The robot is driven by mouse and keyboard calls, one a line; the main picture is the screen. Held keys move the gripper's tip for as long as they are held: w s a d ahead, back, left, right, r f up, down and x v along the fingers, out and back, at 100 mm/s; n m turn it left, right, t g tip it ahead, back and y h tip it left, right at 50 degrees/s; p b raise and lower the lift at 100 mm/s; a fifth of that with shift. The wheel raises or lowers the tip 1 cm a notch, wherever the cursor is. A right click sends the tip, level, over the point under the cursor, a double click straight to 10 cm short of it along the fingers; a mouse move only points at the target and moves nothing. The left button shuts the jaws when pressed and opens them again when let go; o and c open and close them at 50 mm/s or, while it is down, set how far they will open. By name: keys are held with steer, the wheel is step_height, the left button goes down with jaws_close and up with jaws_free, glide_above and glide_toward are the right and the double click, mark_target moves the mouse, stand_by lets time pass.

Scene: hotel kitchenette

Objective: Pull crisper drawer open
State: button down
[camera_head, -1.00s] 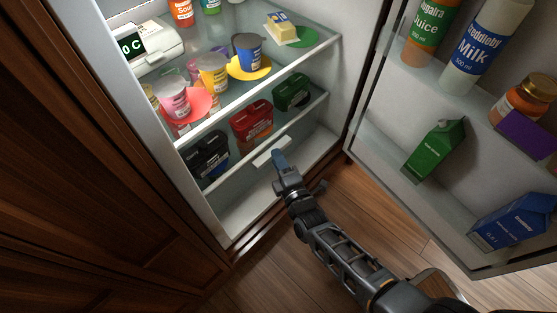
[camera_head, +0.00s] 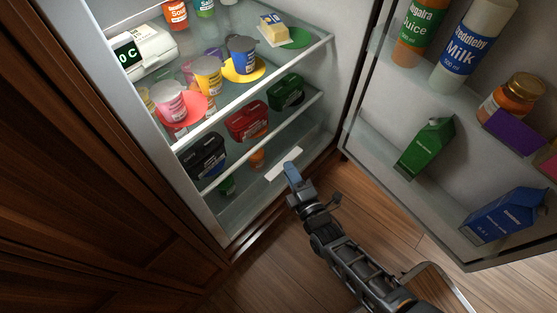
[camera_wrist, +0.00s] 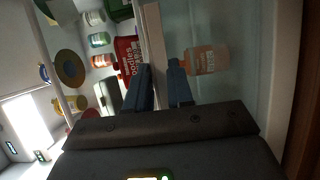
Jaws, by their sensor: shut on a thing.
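The crisper drawer (camera_head: 252,203) is the clear bin at the bottom of the open fridge, below the lower shelf. It is pulled part way out. Its pale bar handle (camera_head: 283,166) is on the front, and in the wrist view the handle (camera_wrist: 153,45) runs between my fingers. My gripper (camera_head: 292,171) is shut on this handle, with the blue-grey fingertips (camera_wrist: 158,78) on either side of it. An orange bottle (camera_head: 257,158) and something green (camera_head: 228,185) show inside the drawer. The orange bottle also appears in the wrist view (camera_wrist: 205,61).
The fridge door (camera_head: 385,178) stands open on the right, with bottles and cartons on its shelves. Black, red (camera_head: 247,121) and green tubs sit on the lower shelf above the drawer. Wooden cabinets (camera_head: 110,160) stand at left. The wooden floor in front (camera_head: 270,265) is clear.

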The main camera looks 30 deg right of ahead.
steer(key=s+d, duration=0.2)
steer(key=s, duration=0.5)
steer(key=s+d+p, duration=0.1)
steer(key=s+d, duration=0.1)
steer(key=s, duration=0.5)
steer(key=shift+s+d+f, duration=0.25)
steer(key=shift+f, duration=0.2)
steer(key=c, duration=1.3)
jaws_free()
steer(key=shift+o, duration=1.1)
steer(key=shift+w+r, duration=0.2)
steer(key=s+p, duration=0.1)
steer(key=s, duration=0.7)
steer(key=shift+a, duration=0.3)
